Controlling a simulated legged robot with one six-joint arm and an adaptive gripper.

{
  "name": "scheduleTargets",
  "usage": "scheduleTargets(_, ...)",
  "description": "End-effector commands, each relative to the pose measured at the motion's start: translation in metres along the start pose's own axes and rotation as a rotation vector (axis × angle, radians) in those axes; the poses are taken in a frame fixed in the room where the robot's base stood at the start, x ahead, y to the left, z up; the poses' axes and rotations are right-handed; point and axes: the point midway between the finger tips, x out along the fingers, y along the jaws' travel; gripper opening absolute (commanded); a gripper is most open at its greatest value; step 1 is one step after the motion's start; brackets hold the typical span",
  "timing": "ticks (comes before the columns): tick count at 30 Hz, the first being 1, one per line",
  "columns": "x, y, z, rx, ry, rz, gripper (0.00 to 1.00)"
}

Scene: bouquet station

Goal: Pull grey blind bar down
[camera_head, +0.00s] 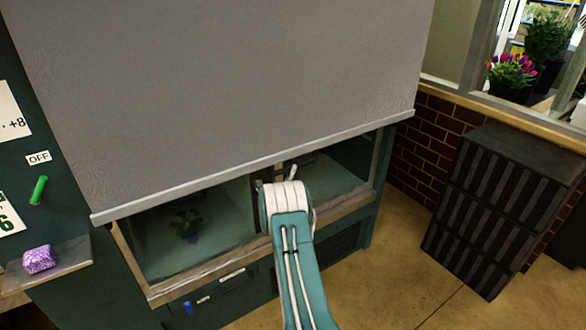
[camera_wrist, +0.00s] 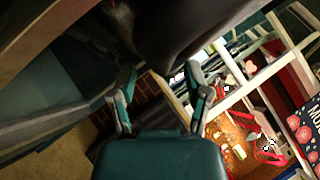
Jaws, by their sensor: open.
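The grey blind (camera_head: 240,85) hangs over the front of a dark green cabinet in the head view. Its pale grey bar (camera_head: 190,188) runs along the bottom edge, slanting up to the right, with the cabinet opening uncovered below it. My arm reaches up to the bar's middle, and its wrist hides part of the opening. My gripper (camera_wrist: 160,88) is open in the wrist view, its two fingers apart with nothing seen between them. In the head view the fingers are mostly hidden, so I cannot tell whether they touch the bar.
Inside the cabinet is a small plant (camera_head: 186,226). A black slatted crate (camera_head: 500,205) stands on the floor at right, by a brick wall. A purple block (camera_head: 39,259) lies on a ledge at left. Potted flowers (camera_head: 512,72) stand behind a window. The floor between cabinet and crate is clear.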

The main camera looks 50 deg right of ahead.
Motion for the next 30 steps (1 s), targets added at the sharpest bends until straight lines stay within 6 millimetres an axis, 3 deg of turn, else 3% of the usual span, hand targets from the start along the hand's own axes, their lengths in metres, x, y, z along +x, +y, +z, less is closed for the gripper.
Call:
scheduleTargets(6,0.021,0.0,0.0,-0.001,0.0,-0.001,0.62)
scheduleTargets(15,0.023,0.0,0.0,-0.002,-0.001,0.001,0.62)
scheduleTargets(19,0.023,0.0,0.0,-0.001,-0.001,0.0,0.04)
scheduleTargets(20,0.023,0.0,0.0,-0.001,-0.001,0.0,0.0)
scheduleTargets(30,0.02,0.005,-0.002,-0.002,-0.001,0.003,0.0)
